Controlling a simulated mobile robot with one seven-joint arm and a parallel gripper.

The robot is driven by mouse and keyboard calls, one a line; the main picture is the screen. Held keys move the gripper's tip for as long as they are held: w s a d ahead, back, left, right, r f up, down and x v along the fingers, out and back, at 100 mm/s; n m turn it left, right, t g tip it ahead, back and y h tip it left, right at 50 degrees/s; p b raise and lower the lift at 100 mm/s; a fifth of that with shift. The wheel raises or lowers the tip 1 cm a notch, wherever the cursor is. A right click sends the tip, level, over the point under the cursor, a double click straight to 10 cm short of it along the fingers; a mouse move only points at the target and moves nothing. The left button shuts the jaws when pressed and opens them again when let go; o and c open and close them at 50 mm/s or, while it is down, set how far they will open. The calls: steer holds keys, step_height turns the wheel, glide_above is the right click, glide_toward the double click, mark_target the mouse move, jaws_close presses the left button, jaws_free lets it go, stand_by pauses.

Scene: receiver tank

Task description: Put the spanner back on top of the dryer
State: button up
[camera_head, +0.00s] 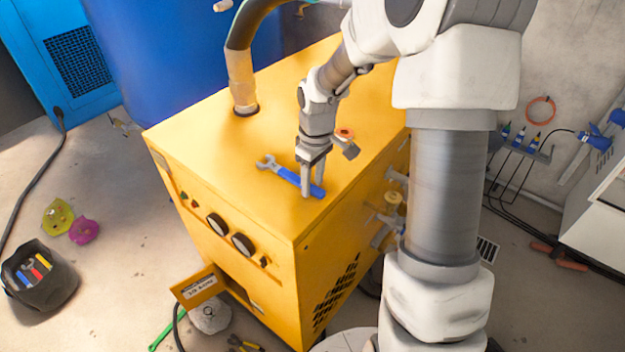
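The spanner (285,174) has a grey open-ended head and a blue handle. It appears to lie flat on the top of the yellow dryer (215,145), near the front right part, with its head pointing to the back left. My gripper (313,188) points down over the right end of the blue handle. Its two fingers are a little apart, with the handle between them. I cannot tell whether they press on it or stand just clear of it. The fingers hide part of the handle.
A hose (240,75) rises from the dryer's top at the back left. A small grey part with an orange ring (345,133) is just behind my gripper. Fittings (392,200) stick out on the dryer's right side. A black tool bucket (40,278) stands on the floor at left.

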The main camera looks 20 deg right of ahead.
steer(key=shift+o, duration=0.5)
steer(key=shift+r, duration=0.25)
step_height(320, 180, up, 12)
steer(key=shift+s+d+f, duration=0.15)
steer(key=shift+s+d, duration=0.1)
steer(key=shift+s, duration=0.05)
steer(key=s+d+r+m+t+h, duration=0.1)
steer(key=s+r+m+t+h, duration=0.15)
steer(key=s+r+m, duration=0.6)
steer(key=s+a+n+t+y, duration=0.1)
steer(key=s+a, duration=0.4)
steer(key=s, duration=0.7)
steer(key=shift+s+f+n+t+y, duration=0.35)
steer(key=shift+t+y, duration=0.2)
steer(key=shift+t, duration=0.2)
